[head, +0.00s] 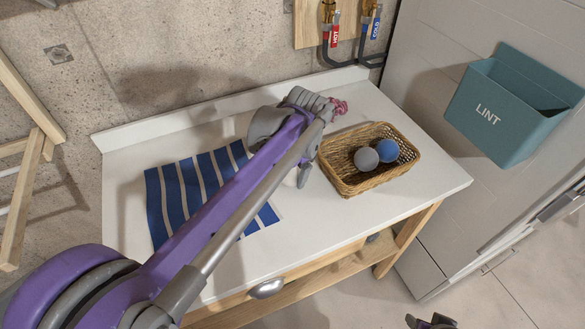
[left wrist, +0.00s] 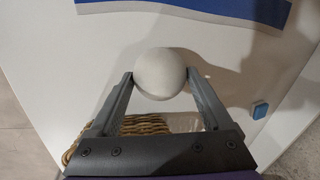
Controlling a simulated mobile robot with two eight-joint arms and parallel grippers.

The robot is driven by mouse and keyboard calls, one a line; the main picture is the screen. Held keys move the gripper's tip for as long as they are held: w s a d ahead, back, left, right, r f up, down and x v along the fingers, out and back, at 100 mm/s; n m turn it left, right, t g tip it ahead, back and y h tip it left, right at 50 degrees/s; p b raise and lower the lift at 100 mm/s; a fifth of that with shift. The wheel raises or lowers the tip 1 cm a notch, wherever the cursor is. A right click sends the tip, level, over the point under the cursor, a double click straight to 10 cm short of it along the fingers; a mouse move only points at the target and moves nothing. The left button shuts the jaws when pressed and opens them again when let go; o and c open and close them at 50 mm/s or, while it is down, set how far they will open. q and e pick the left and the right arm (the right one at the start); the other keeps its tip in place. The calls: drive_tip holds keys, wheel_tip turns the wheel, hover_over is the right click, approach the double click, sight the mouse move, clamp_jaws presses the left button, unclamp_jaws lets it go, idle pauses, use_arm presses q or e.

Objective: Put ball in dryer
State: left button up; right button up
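In the left wrist view a white ball (left wrist: 160,74) sits between the two fingertips of my left gripper (left wrist: 159,76), which touch it on both sides. In the head view my left gripper (head: 305,172) is over the table, just left of the wicker basket, and its arm mostly hides the ball. Whether the ball is clear of the tabletop is hard to tell. A large pale appliance (head: 435,55), perhaps the dryer, stands at the right; its opening is not visible. A small dark piece at the bottom edge may be my right gripper (head: 432,322); its fingers are not clear.
The white table (head: 330,235) bears a blue-and-white striped cloth (head: 160,215) and a wicker basket (head: 340,183) with a grey ball (head: 366,159) and a blue ball (head: 388,150). A teal LINT bin (head: 490,140) hangs on the appliance. Hoses (head: 328,50) run behind the table.

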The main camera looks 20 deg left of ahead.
use_arm(q)
drive_tip(key=shift+o, duration=1)
drive_tip(key=shift+r, duration=0.1)
